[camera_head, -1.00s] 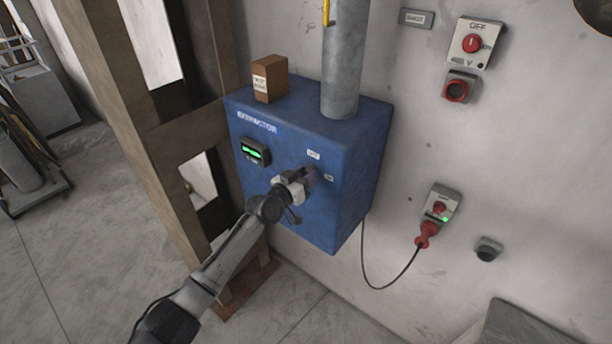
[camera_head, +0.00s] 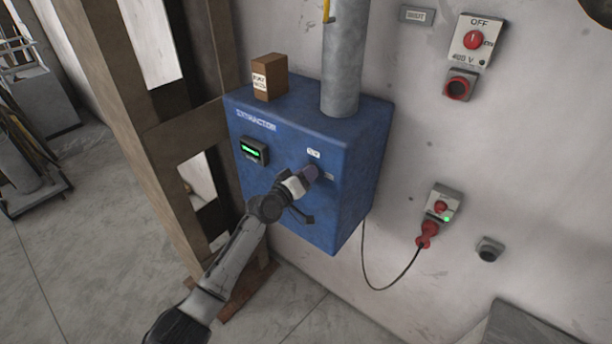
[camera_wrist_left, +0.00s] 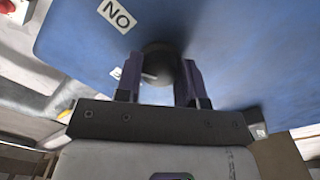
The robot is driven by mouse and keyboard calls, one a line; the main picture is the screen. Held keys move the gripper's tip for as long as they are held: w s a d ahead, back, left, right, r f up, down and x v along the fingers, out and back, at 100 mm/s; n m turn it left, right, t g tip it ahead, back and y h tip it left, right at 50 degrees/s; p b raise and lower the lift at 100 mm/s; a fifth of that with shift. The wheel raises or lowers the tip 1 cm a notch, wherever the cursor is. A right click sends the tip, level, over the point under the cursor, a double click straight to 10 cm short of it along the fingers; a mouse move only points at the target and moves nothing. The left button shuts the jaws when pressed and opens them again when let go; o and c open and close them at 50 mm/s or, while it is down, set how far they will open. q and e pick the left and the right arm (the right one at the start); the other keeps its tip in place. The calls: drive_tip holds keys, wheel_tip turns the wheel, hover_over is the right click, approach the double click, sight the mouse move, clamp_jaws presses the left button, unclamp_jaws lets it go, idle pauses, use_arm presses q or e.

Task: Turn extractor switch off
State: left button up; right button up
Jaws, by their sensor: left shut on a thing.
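The extractor is a blue box (camera_head: 290,205) on the wall, with a small green-lit display (camera_head: 254,150) on its front. Its switch is a dark round knob, seen end-on in the left wrist view (camera_wrist_left: 160,60). My left gripper (camera_head: 311,173) is at the front of the box, shut on the knob, with one purple finger on each side of it in the left wrist view (camera_wrist_left: 158,80). The gripper hides most of the knob in the head view. A white ON label (camera_wrist_left: 117,15) sits near the knob. My right gripper is out of view.
A brown block (camera_head: 269,78) and a grey pipe (camera_head: 342,65) stand on the box. A wooden post frame (camera_head: 165,140) is close on the left. Wall switches (camera_head: 472,42) and a red plug (camera_head: 427,236) with a cable are to the right.

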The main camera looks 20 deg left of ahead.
use_arm(q)
drive_tip(key=n+p, duration=0.2)
drive_tip(key=n, duration=0.9)
drive_tip(key=shift+d+r+n, duration=0.1)
drive_tip(key=shift+n, duration=0.2)
drive_tip(key=shift+p, duration=0.3)
drive_tip(key=shift+n, duration=0.3)
drive_tip(key=o, duration=0.9)
drive_tip(key=shift+s, duration=0.1)
